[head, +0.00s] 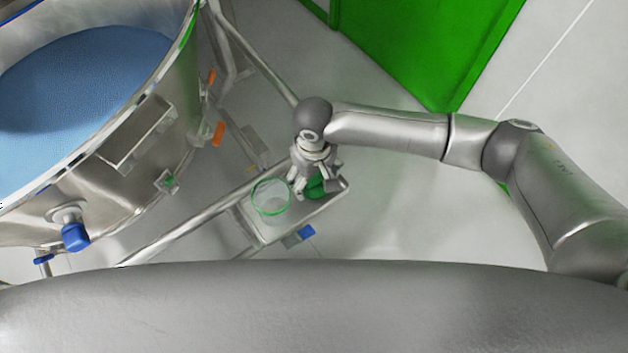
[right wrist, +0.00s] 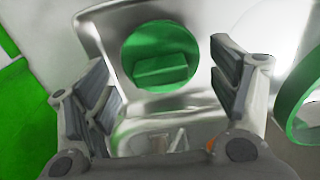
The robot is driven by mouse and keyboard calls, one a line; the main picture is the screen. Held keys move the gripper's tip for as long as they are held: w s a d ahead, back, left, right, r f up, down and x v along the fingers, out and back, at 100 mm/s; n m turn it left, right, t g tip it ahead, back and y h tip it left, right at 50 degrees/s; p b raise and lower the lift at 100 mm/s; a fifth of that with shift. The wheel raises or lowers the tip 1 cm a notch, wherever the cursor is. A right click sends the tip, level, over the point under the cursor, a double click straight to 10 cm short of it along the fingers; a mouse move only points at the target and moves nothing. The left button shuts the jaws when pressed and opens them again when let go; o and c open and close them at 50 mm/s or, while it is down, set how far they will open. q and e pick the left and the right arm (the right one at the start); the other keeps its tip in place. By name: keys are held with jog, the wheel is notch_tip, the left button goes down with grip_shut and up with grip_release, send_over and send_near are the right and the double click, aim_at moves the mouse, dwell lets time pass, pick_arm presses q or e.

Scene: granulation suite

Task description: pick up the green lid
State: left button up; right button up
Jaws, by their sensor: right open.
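The green lid (head: 316,187) lies on a small metal tray (head: 262,233), partly hidden under my right gripper (head: 315,188) in the head view. In the right wrist view the lid (right wrist: 158,52) is a round green disc with a raised block-shaped grip across its middle. My right gripper (right wrist: 165,95) is open and empty, with one finger on each side of the picture and the lid showing between and beyond them. I cannot tell the exact gap between the fingertips and the lid. My left gripper is not in view.
A clear jar with a green rim (head: 271,198) stands on the tray beside the lid; its rim (right wrist: 300,105) shows at the right in the wrist view. A large steel vessel (head: 125,140) holding blue material (head: 80,105) stands at the left. A green panel (head: 420,45) is at the back.

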jog(key=shift+f, duration=0.8)
jog(key=c, duration=0.7)
jog(key=shift+r, duration=0.15)
